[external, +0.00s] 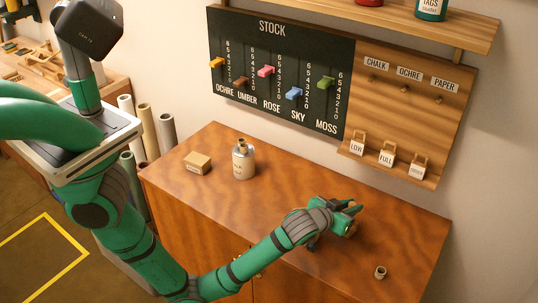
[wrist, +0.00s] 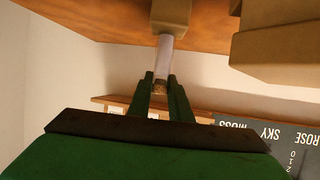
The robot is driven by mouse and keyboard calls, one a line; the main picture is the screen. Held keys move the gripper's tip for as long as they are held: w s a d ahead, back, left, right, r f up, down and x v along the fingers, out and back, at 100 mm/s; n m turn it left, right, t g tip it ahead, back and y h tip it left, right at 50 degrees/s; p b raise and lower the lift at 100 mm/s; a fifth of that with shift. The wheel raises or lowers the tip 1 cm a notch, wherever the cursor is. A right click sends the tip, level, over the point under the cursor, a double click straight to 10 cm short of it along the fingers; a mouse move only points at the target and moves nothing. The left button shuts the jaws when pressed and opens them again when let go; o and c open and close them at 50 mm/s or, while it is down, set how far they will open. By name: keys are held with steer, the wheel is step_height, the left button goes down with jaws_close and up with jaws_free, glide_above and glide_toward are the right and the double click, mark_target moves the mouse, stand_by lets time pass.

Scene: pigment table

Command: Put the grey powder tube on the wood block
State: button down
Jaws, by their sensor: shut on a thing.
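My gripper (wrist: 160,95) is shut on the grey powder tube (wrist: 166,55), holding it near its brown stopper end between the two green fingers. In the external view my gripper (external: 348,209) is low over the right half of the cabinet top, and the tube cannot be made out. In the upside-down wrist view the tube's far end meets a tan block (wrist: 172,14). I cannot tell whether it rests on that block or in it. A larger tan block (wrist: 280,55) is close by at the right. Around my gripper in the external view, such blocks are mostly hidden.
On the brown cabinet top (external: 290,190) are a small tan box (external: 197,163) and a metal bottle (external: 243,162) at the left. A small tan cup (external: 380,272) stands at the front right. The STOCK board (external: 285,75) and small tagged weights (external: 387,156) are behind.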

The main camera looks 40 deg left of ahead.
steer(key=shift+f, duration=0.15)
steer(key=c, duration=1.6)
jaws_free()
steer(key=shift+s+r, duration=0.2)
steer(key=shift+r, duration=0.05)
steer(key=v, duration=1.1)
steer(key=shift+s+r, duration=0.2)
steer(key=shift+s, duration=0.1)
